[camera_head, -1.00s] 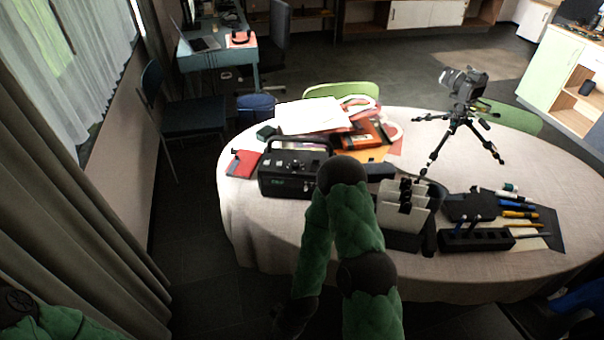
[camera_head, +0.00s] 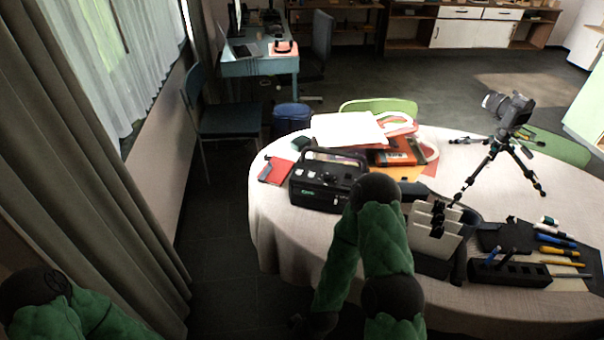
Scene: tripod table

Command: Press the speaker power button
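The black speaker (camera_head: 322,192), a box with a carrying handle on top, stands upright at the left part of the round table (camera_head: 290,238). Small knobs or controls show on its upper face, but I cannot pick out the power button. My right arm, in a green sleeve, rises at the lower middle; its black joint is just right of the speaker in the picture and hides part of the table. The arm bends back down to a dark end at the bottom, where I cannot make out the fingers. My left arm shows at the lower left, its gripper out of view.
Papers and books (camera_head: 350,131) lie behind the speaker, a red notebook (camera_head: 275,171) to its left. A card holder (camera_head: 436,235), pen block (camera_head: 508,272), pens and a camera on a tripod (camera_head: 508,112) stand to the right. A curtain (camera_head: 95,150) hangs at left.

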